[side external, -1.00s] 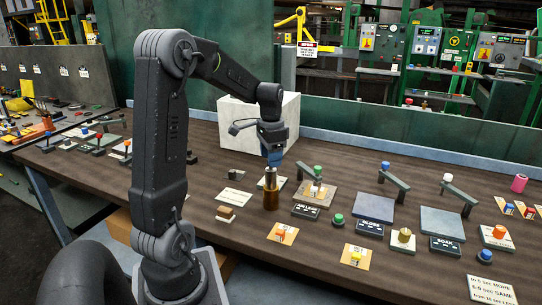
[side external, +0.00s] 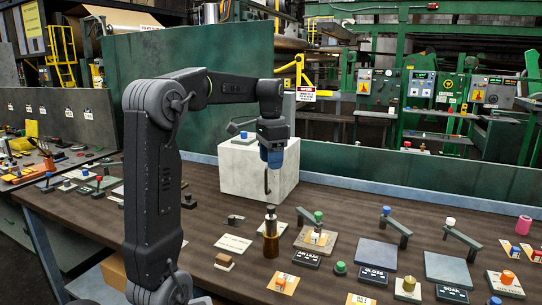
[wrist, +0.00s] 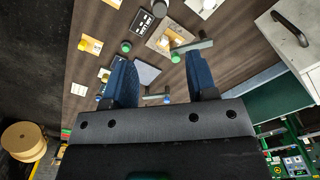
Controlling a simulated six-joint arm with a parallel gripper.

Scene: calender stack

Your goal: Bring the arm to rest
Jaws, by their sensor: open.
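My gripper (side external: 271,164) hangs from my raised arm in the side view, its blue fingers pointing down in front of the white block. It is well above the table, above and apart from the brown bottle (side external: 271,235) with a dark top. In the wrist view my gripper (wrist: 162,78) shows two blue fingers spread wide, with nothing between them but the distant bench. The gripper is open and empty.
A white block (side external: 245,175) with a dark front handle stands behind the gripper. The wooden bench (side external: 205,200) holds several labelled pads, coloured knobs and sloping grey bars, mostly to the right. A green panel (side external: 345,160) runs behind.

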